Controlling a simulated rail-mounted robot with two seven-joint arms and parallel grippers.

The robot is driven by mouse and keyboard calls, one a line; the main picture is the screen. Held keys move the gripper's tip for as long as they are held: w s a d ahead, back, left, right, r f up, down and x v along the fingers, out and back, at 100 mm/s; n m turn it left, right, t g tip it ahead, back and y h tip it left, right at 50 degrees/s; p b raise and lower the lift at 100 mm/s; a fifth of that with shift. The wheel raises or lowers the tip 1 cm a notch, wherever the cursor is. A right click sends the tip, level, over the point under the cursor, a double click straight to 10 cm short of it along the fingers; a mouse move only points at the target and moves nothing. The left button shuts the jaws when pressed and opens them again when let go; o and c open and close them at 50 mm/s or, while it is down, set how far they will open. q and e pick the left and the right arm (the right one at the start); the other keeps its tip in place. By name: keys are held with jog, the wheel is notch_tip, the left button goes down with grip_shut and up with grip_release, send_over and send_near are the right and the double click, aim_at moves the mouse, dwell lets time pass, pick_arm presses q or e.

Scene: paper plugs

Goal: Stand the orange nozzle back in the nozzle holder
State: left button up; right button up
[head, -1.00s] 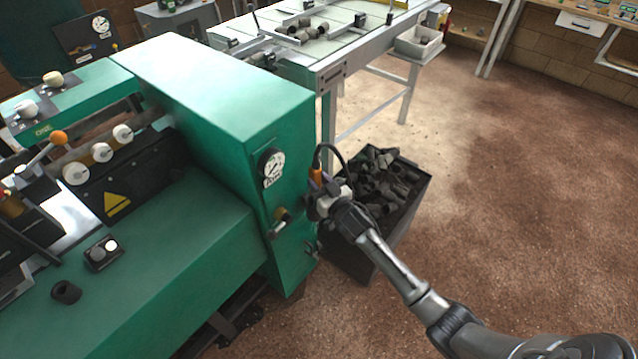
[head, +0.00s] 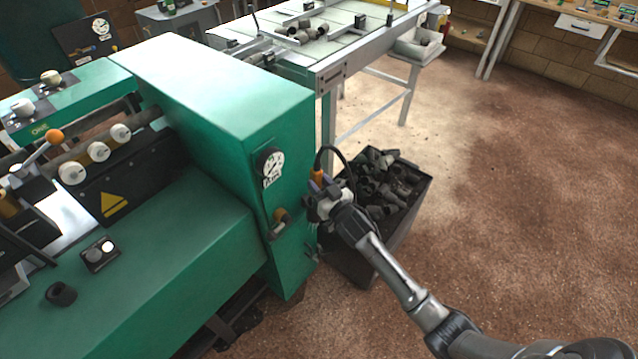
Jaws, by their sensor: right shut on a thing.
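The orange nozzle (head: 317,177) is at the right side of the green machine, with a dark curved hose at its top. My right gripper (head: 318,195) is shut on it, close to the machine's side panel and at the near-left edge of the bin. The fingers and wrist cover the nozzle's lower part. I cannot make out the nozzle holder clearly, nor tell whether the nozzle touches it. My left gripper is not in view.
The green machine (head: 215,85) fills the left, with a gauge (head: 271,164) and a knob (head: 280,215) on its side. A dark bin (head: 405,222) of grey plugs stands beside my right gripper. A white-topped table (head: 345,50) is behind. The floor at right is clear.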

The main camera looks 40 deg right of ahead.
jog(key=shift+s+f, duration=0.1)
jog(key=shift+f, duration=0.15)
jog(key=shift+s+d+f, duration=0.1)
jog(key=shift+s+f, duration=0.15)
jog(key=shift+f, duration=0.2)
jog(key=shift+s+f, duration=0.1)
jog(key=shift+f, duration=0.05)
jog(key=shift+f+b, duration=0.4)
jog(key=shift+f, duration=0.05)
dwell(0.4)
jog(key=o, duration=0.8)
jog(key=shift+o, duration=1.4)
